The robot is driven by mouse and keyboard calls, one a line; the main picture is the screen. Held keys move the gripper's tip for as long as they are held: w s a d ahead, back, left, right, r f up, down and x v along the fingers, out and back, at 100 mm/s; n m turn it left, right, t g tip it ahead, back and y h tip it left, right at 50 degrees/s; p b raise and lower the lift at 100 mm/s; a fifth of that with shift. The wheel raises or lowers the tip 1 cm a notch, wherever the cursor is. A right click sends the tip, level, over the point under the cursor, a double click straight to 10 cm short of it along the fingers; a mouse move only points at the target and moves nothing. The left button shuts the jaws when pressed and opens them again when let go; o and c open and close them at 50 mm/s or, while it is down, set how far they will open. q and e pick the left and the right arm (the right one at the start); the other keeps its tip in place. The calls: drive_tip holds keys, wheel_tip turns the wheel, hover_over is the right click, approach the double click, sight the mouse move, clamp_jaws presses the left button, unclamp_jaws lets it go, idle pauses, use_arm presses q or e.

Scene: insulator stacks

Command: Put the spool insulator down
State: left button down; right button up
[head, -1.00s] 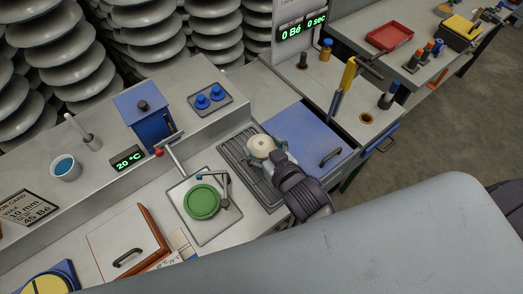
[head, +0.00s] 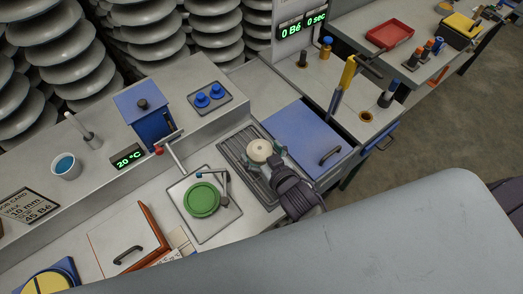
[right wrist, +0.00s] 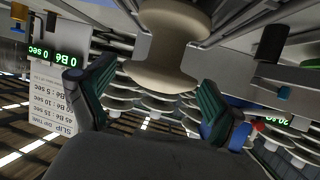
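The cream spool insulator (head: 259,150) stands upright on the grey slatted rack (head: 233,152), left of the blue lid. My right gripper (head: 268,160) is at its lower right in the head view, low over the rack. In the right wrist view the spool (right wrist: 162,78) shows its flanges and narrow waist, ahead of the gripper (right wrist: 152,92). The two green-padded fingers are spread wide, one to each side, with a gap to the spool. My left gripper is not in view.
A blue lid with a handle (head: 303,133) lies right of the rack. A green disc (head: 202,199) on a square plate and a crank arm stand to the left. A blue box (head: 147,115) and a tray with blue knobs (head: 216,92) are behind.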

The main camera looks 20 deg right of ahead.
idle(0.3)
drive_tip(key=shift+s+r, duration=0.1)
drive_tip(key=shift+r, duration=0.05)
drive_tip(key=b+v, duration=0.1)
drive_tip(key=v, duration=1.1)
drive_tip(key=shift+b, duration=0.3)
